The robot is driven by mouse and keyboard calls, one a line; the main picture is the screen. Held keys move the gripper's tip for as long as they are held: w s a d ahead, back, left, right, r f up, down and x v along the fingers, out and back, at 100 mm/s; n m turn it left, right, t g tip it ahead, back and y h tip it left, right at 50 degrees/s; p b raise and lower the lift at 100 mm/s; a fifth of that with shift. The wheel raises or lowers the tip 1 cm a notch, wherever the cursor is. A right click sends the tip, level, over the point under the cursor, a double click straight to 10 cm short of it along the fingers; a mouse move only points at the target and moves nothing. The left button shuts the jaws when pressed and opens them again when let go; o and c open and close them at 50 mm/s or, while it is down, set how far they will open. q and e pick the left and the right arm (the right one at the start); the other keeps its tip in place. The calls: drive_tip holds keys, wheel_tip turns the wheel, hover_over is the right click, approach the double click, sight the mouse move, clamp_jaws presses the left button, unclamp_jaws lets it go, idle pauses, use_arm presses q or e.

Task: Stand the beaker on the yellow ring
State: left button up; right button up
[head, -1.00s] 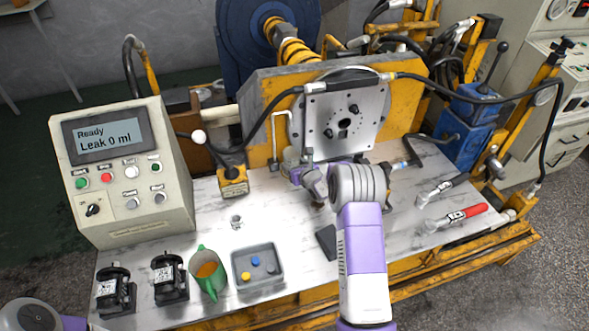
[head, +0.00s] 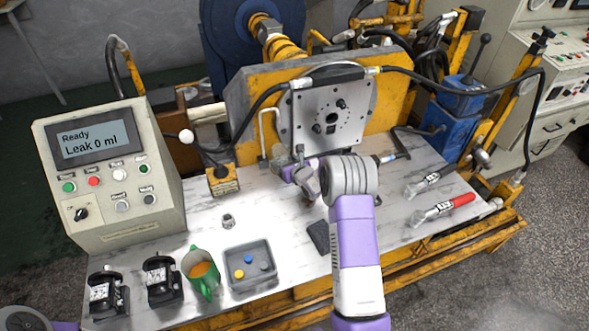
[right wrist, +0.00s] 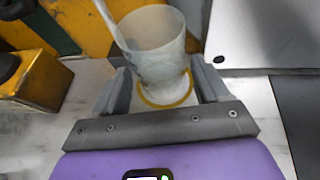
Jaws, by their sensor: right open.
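The clear beaker (right wrist: 152,42) is at the top middle of the right wrist view, its base low between my right fingers. The yellow ring (right wrist: 150,103) shows as an arc at the beaker's base, around a pale patch. The beaker appears to stand on it, but I cannot tell if it is centred. My right gripper (right wrist: 163,85) is open, one finger on each side of the base, with gaps visible. In the head view my right gripper (head: 290,170) is low in front of the metal plate, and the beaker is hard to make out. My left gripper is out of view.
A thin pale tube (right wrist: 107,22) runs down to the beaker's left rim. The upright metal plate (head: 330,112) stands close behind. A yellow block (head: 223,182) is to the left.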

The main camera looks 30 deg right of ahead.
drive_tip(key=p+v, duration=0.2)
drive_tip(key=v, duration=0.8)
drive_tip(key=shift+s, duration=0.25)
drive_tip(key=shift+r, duration=0.1)
